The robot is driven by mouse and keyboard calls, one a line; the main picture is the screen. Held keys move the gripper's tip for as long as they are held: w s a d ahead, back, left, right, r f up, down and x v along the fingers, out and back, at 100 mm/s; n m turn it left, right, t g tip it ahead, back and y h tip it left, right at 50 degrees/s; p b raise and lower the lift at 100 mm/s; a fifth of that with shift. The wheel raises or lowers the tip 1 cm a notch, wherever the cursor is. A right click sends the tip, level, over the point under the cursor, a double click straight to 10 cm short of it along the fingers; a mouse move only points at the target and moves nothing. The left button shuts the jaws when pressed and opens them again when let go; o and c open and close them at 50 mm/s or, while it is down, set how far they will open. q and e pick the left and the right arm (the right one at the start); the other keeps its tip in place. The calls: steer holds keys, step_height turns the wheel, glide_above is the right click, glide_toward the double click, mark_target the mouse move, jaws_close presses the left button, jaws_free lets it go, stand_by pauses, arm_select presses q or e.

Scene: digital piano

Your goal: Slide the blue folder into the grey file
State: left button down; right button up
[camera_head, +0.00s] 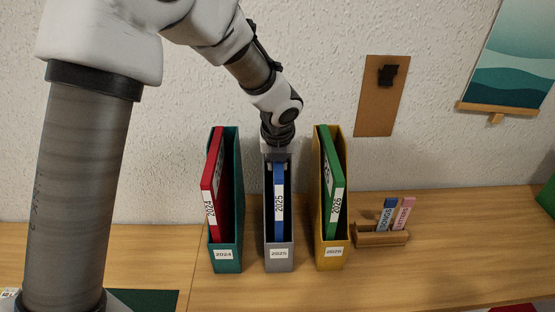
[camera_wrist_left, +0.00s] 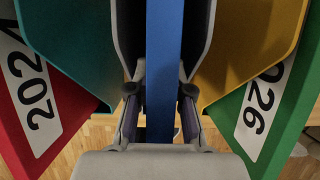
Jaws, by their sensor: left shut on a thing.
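The blue folder (camera_head: 279,224), labelled 2025, stands upright inside the grey file (camera_head: 279,262), also labelled 2025, between its side walls. My left gripper (camera_head: 277,160) is at the top of the blue folder and shut on it. In the left wrist view the gripper's two fingers (camera_wrist_left: 160,95) press on either side of the blue folder (camera_wrist_left: 163,50). The grey file's walls (camera_wrist_left: 198,35) show on both sides of the folder there. The folder's lower end is hidden behind the file's front. My right gripper is not in view.
A teal file (camera_head: 226,262) with a red folder (camera_head: 211,200) stands left of the grey file. A yellow file (camera_head: 329,262) with a green folder (camera_head: 334,200) stands right. A wooden holder (camera_head: 380,239) with small cards is farther right. The desk front right is clear.

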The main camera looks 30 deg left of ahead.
arm_select(q)
steer(key=shift+f, duration=0.5)
steer(key=c, duration=1)
jaws_free()
steer(key=shift+o, duration=0.9)
steer(key=shift+r, duration=0.1)
step_height(320, 180, up, 9)
steer(key=p, duration=1)
